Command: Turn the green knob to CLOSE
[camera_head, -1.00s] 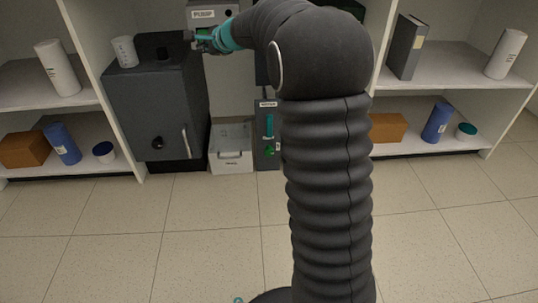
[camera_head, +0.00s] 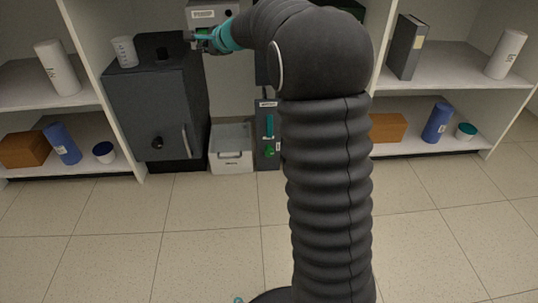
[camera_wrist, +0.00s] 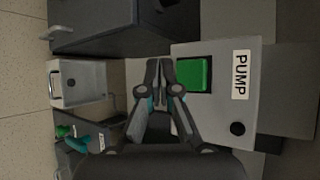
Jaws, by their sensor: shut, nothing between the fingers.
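The green knob (camera_head: 270,152) sits low on a dark upright panel (camera_head: 262,108), below a teal lever (camera_head: 269,127). In the wrist view the knob (camera_wrist: 63,131) is at the lower left, small, and its pointer setting cannot be read. My gripper (camera_wrist: 160,66) is shut and empty. It is beside the square green button (camera_wrist: 193,74) on a grey box labelled PUMP (camera_wrist: 222,116), well away from the knob. In the head view my gripper (camera_head: 207,36) is up at that box, partly hiding the button; contact cannot be told.
A dark cabinet (camera_head: 156,104) with a white cup (camera_head: 124,51) on top stands left of the panel. Shelves with bottles and boxes are on both sides. The tiled floor in front is clear.

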